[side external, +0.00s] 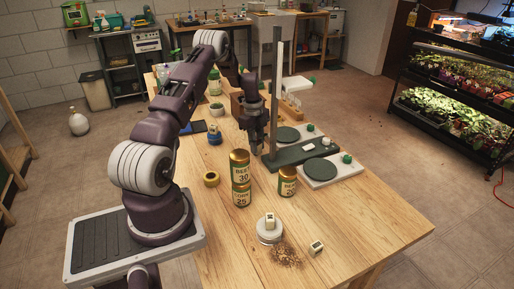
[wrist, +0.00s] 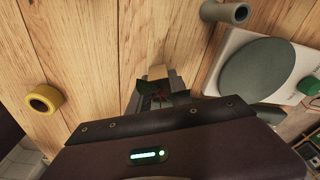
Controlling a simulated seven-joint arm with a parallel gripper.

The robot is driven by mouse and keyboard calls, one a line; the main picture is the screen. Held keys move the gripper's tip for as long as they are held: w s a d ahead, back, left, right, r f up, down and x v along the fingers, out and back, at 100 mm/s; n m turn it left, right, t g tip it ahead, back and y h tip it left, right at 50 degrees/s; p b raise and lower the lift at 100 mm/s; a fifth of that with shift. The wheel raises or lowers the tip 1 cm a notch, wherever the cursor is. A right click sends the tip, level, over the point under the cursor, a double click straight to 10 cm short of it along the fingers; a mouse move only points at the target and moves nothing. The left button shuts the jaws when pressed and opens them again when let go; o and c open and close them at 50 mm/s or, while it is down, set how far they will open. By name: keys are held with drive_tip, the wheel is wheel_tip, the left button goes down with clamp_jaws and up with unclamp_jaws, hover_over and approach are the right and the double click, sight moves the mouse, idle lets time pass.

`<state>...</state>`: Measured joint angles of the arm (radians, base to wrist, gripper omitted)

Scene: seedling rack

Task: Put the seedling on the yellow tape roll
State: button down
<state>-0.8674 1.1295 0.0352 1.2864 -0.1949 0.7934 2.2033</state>
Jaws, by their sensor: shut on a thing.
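The yellow tape roll (side external: 211,179) lies flat on the wooden table, left of the stacked cans. In the wrist view it lies at the left (wrist: 44,97), apart from my gripper. My gripper (side external: 258,152) points down over the table beside the dark green stand, up and right of the tape roll in the side view. In the wrist view my gripper (wrist: 160,90) is shut on a small dark thing with green and red bits, which seems to be the seedling (wrist: 158,96). The fingers hide most of it. A tan block-like piece shows just beyond the fingertips; I cannot tell whether it belongs to it.
Stacked cans (side external: 240,178) and a single can (side external: 287,182) stand right of the tape roll. A tall-post stand (side external: 285,153) and scale-like plates (side external: 332,180) are at the right. A blue jar (side external: 214,138) stands behind the roll. Table around the roll's front is clear.

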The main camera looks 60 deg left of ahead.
drive_tip(key=shift+n, duration=0.3)
wheel_tip(320, 180, up, 9)
drive_tip(key=shift+r, duration=0.1)
drive_tip(key=s+n, duration=0.3)
drive_tip(key=n, duration=0.4)
wheel_tip(320, 180, up, 3)
drive_tip(key=m+g+y, duration=0.1)
drive_tip(key=m+g, duration=0.1)
drive_tip(key=m, duration=2.8)
hover_over(209, 176)
drive_tip(key=f, duration=0.9)
drive_tip(key=shift+w+f, duration=0.2)
drive_tip(key=shift+w, duration=0.1)
drive_tip(key=c, duration=1.2)
unclamp_jaws()
drive_tip(key=shift+f, duration=0.1)
